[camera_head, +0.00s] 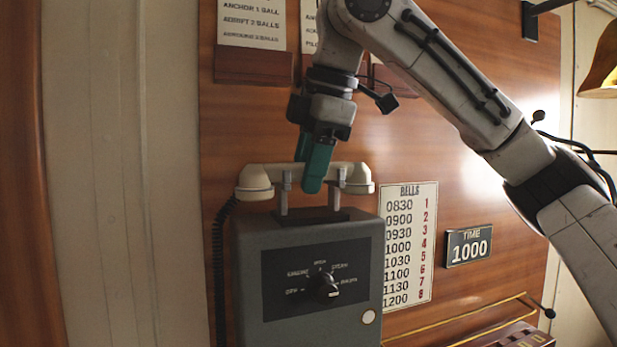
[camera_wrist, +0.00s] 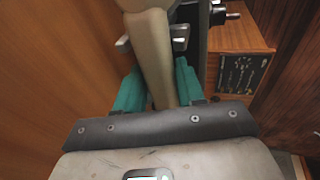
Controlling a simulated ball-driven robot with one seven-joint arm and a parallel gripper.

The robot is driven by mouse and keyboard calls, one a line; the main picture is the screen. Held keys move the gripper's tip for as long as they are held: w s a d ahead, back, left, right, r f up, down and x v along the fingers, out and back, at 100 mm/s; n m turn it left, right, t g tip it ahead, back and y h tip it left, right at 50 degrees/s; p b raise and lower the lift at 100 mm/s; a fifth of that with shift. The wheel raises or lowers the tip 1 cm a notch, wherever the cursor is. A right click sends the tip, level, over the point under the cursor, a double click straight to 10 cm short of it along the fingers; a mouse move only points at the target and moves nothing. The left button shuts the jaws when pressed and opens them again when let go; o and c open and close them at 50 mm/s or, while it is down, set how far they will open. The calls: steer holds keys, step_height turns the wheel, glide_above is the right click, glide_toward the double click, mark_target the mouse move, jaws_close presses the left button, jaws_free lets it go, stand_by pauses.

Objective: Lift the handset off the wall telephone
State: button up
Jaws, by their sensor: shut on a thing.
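The cream handset (camera_head: 264,175) lies level across the cradle prongs on top of the grey wall telephone (camera_head: 250,245) in the head view. My gripper (camera_head: 315,178) reaches down from above with teal fingers shut on the middle of the handset grip. In the wrist view, the handset (camera_wrist: 152,55) runs between the two teal fingers, and the cradle's grey prongs stick out on both sides of it. A black coiled cord (camera_head: 217,250) hangs at the telephone's left. The far finger is partly hidden in the head view.
A bell-times chart (camera_head: 411,245) and a time plate (camera_head: 468,245) are on the wood panel to the right. Card holders (camera_head: 253,65) are mounted above the telephone. A brass rail (camera_head: 470,318) runs low at the right. The pale wall at left is clear.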

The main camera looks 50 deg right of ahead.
jaws_close()
